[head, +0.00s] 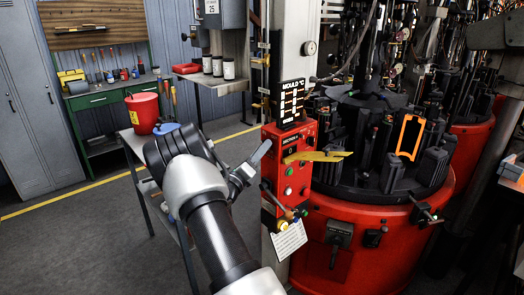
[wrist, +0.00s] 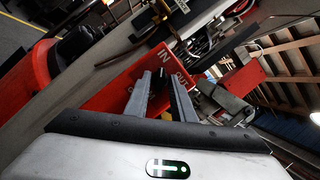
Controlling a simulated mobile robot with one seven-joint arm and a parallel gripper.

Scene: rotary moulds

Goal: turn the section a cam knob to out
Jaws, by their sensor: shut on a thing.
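The red control box (head: 288,170) labelled "SECTION A" stands in front of the round red mould machine. In the wrist view its red face (wrist: 122,92) carries the white words IN and OUT. My gripper (head: 262,156) is at the left side of this box in the head view. In the wrist view my gripper (wrist: 160,82) has its two fingers closed on the dark section A cam knob (wrist: 158,93), just below the IN and OUT words. The knob is mostly hidden between the fingers, and its exact pointing cannot be told. The head view does not show the knob clearly.
A black "MOULD" display (head: 291,103) sits above the box, and a paper tag (head: 289,240) hangs below. A grey stand (head: 135,150) with a red bucket (head: 143,112) is at left. Floor beyond is clear.

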